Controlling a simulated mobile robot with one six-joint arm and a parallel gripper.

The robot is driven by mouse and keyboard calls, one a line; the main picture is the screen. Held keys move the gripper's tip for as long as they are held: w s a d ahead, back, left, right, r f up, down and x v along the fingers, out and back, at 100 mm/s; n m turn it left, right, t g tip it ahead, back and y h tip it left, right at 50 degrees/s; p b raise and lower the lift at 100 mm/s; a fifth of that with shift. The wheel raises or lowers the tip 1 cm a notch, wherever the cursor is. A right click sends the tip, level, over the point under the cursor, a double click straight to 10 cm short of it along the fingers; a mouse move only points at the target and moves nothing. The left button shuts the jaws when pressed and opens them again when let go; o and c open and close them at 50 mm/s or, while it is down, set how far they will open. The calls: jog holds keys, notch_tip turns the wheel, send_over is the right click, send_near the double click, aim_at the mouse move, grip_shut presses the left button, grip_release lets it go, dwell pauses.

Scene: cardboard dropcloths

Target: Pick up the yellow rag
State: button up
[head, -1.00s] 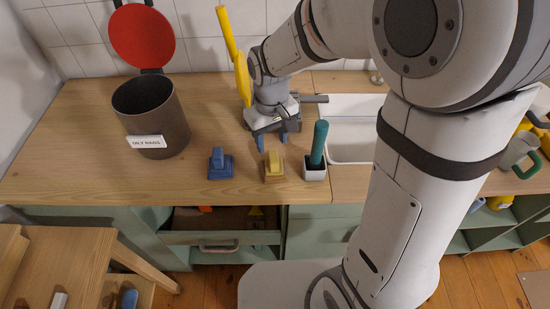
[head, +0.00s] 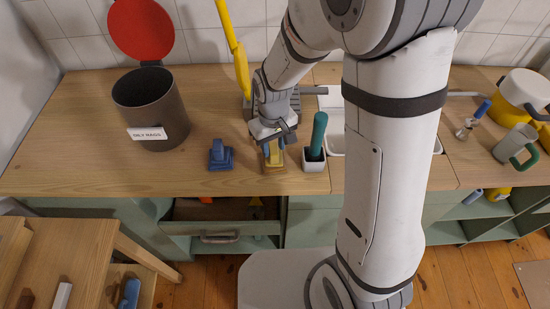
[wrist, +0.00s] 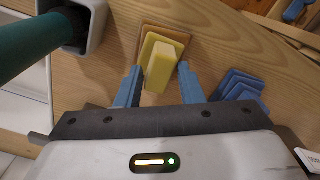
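The yellow rag (head: 274,157) is a folded, stepped block on the wooden counter, between a blue rag and a white holder. In the wrist view the yellow rag (wrist: 163,62) stands upright on a wider tan base. My gripper (head: 272,140) is right above it in the head view and hides part of its top. In the wrist view my gripper (wrist: 159,78) is open, with one blue fingertip to either side of the rag's near end. I cannot tell whether the fingers touch it.
The blue rag (head: 220,156) lies to the left. The white holder (head: 314,162) with a teal handle (head: 318,134) stands close on the right. A dark bin (head: 152,106) labelled oily rags has its red lid (head: 141,29) open.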

aim_at(273, 149)
grip_shut()
dwell(0.3)
notch_tip(273, 149, up, 10)
jog(key=shift+b, duration=0.35)
